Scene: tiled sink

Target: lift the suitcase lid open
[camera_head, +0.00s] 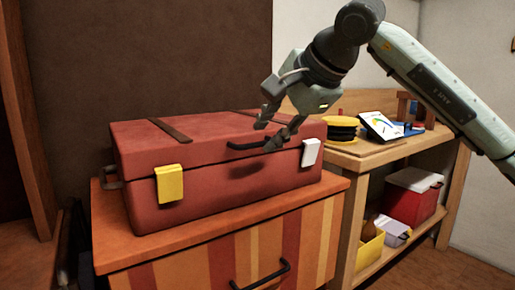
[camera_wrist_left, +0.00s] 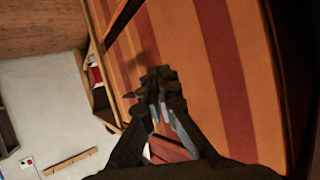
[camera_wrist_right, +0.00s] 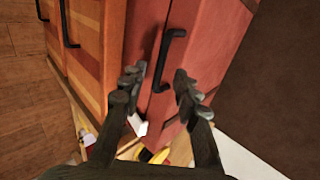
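The red suitcase (camera_head: 215,185) lies flat on a striped cabinet, its lid (camera_head: 205,132) down. Its front has a yellow latch (camera_head: 170,184) at the left, a white latch (camera_head: 310,152) at the right and a black handle (camera_head: 240,147) between them. My right gripper (camera_head: 268,133) is open at the right end of the handle. In the right wrist view the handle (camera_wrist_right: 163,60) shows just beyond and between the parted fingertips (camera_wrist_right: 158,83), with nothing held. My left gripper (camera_wrist_left: 158,82) is shut and empty in front of the striped cabinet face; it is outside the head view.
The striped cabinet (camera_head: 225,262) has a black drawer handle (camera_head: 262,277). To the right, a wooden workbench (camera_head: 375,150) holds yellow-and-black discs (camera_head: 341,130) and a gauge panel (camera_head: 380,125). A red cooler (camera_head: 412,195) stands on its lower shelf. A brown wall is close behind the suitcase.

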